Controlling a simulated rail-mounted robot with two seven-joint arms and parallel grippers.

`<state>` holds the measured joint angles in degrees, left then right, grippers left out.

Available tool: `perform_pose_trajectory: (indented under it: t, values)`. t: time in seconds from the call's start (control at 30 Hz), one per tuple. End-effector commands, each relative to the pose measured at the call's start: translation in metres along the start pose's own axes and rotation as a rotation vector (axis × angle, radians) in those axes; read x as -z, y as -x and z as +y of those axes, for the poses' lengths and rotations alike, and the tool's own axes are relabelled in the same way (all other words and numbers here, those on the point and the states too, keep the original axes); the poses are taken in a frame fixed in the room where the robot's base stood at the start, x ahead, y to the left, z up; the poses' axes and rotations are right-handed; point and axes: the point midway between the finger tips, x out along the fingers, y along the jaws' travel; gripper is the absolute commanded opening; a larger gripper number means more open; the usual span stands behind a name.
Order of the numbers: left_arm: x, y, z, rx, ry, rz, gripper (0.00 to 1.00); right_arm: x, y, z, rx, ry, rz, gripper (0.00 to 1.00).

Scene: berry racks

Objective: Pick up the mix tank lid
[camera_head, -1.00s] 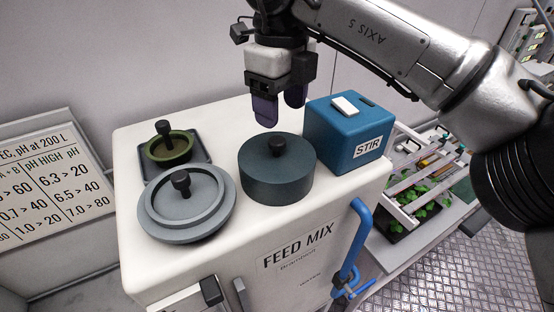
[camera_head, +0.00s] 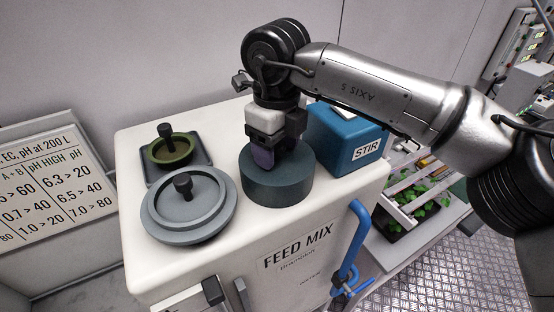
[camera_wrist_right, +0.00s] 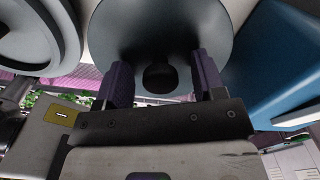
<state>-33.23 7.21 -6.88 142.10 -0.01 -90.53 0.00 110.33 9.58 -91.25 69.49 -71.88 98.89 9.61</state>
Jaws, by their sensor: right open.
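A dark teal round drum-like lid (camera_head: 285,188) with a black knob sits on the white FEED MIX tank (camera_head: 225,255). In the right wrist view this lid (camera_wrist_right: 160,25) fills the top middle. Its knob (camera_wrist_right: 160,77) stands between the fingers of my right gripper (camera_wrist_right: 162,84), with a gap on each side. My right gripper (camera_head: 274,158) is open, pointing down over the lid, and hides the knob in the head view. A grey round lid (camera_head: 165,225) with a black knob lies to the left on the tank top. My left gripper is not in view.
A blue STIR box (camera_head: 341,140) stands close to the right of the teal lid. A small green bowl-like piece with a black knob (camera_head: 170,150) sits on a dark tray at the back left. A blue pipe (camera_head: 357,235) runs down the tank's right side.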

Motion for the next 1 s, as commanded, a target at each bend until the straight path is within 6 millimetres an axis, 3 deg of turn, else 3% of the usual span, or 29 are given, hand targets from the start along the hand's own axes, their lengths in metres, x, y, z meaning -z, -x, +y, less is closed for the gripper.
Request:
perform_pose_trajectory:
  t: [0.1,0.67,1.0]
  values:
    - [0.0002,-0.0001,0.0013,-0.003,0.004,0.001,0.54,0.0001,0.0001,-0.0002,0.0,0.0,0.0,0.61]
    - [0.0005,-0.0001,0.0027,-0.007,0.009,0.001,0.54,0.0001,0.0004,-0.0001,-0.001,0.0,0.0,0.08]
    - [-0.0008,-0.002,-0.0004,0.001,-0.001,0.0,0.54,-0.0003,0.0087,-0.0003,0.0,-0.002,-0.001,0.07]
